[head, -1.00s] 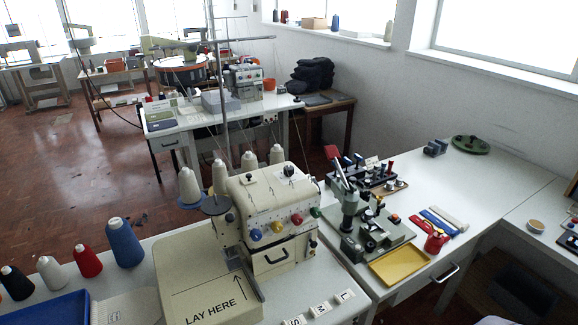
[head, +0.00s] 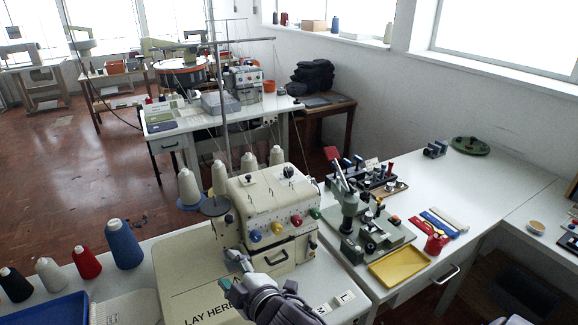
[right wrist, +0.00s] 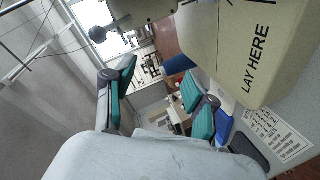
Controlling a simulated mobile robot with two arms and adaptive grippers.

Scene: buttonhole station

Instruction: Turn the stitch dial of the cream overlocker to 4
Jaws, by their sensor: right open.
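The cream overlocker (head: 262,202) stands on the white table, with blue, yellow, red and green knobs along its front. A dark knob (head: 288,172) sits on its top. I cannot tell which knob is the stitch dial, nor read a setting. My right gripper (head: 232,272) is in front of the machine's lower left, over the cream bed marked LAY HERE (head: 185,260), and partly covers the bed. In the right wrist view its teal-padded fingers (right wrist: 160,92) are apart with nothing between them. My left gripper is not in view.
Thread cones, including a blue one (head: 124,244), and a blue tray (head: 48,310) stand to the left. Thread cones and a pole rise behind the overlocker. A grey-green press (head: 352,215) and a yellow tray (head: 398,267) are on the right-hand table.

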